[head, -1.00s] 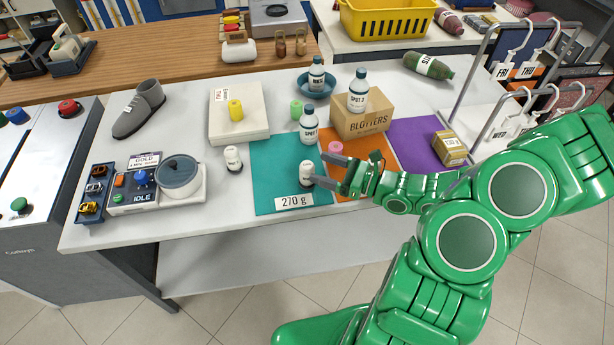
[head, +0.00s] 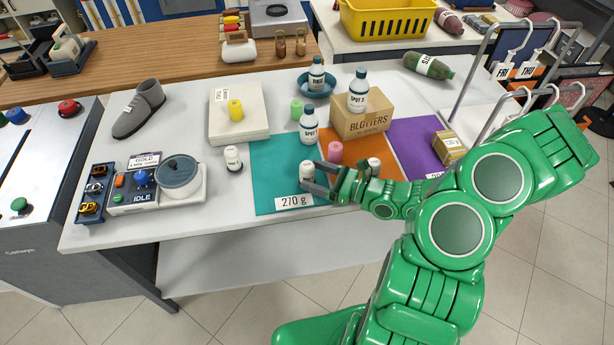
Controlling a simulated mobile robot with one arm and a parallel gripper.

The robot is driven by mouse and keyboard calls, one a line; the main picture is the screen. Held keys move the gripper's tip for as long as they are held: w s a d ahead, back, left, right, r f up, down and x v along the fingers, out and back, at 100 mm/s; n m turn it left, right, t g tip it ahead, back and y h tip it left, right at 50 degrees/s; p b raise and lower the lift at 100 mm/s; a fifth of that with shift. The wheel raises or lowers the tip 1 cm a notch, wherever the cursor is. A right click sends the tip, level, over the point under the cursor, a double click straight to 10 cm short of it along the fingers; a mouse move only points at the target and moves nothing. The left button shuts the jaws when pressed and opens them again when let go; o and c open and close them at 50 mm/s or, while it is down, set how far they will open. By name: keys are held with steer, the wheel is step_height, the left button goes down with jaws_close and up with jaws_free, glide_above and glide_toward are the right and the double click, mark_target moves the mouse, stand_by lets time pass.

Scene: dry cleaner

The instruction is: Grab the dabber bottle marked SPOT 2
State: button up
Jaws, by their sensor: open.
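A white bottle with a dark cap (head: 358,90) stands upright on the cardboard box; its label appears to read SPOT 2. A similar bottle (head: 309,125) stands on the teal mat, its label too small to read surely. A third (head: 317,74) stands in a blue dish at the back, its label also unclear. My gripper (head: 311,174) is low over the teal mat, left of and nearer than the box. Its fingers are apart, beside a small white cylinder (head: 306,171); I cannot tell whether they touch it.
The cardboard box (head: 362,124) marked BLOTTERS sits behind my gripper. A pink cylinder (head: 335,151) and another small white one (head: 375,166) are close to my wrist. The teal mat (head: 272,180) carries a 270 g card. Metal hanger racks (head: 476,70) stand at the right.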

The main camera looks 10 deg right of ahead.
steer(key=shift+x, duration=2.5)
steer(key=shift+c, duration=0.3)
steer(key=c, duration=1.2)
steer(key=shift+r, duration=0.1)
steer(key=shift+r, duration=4.95)
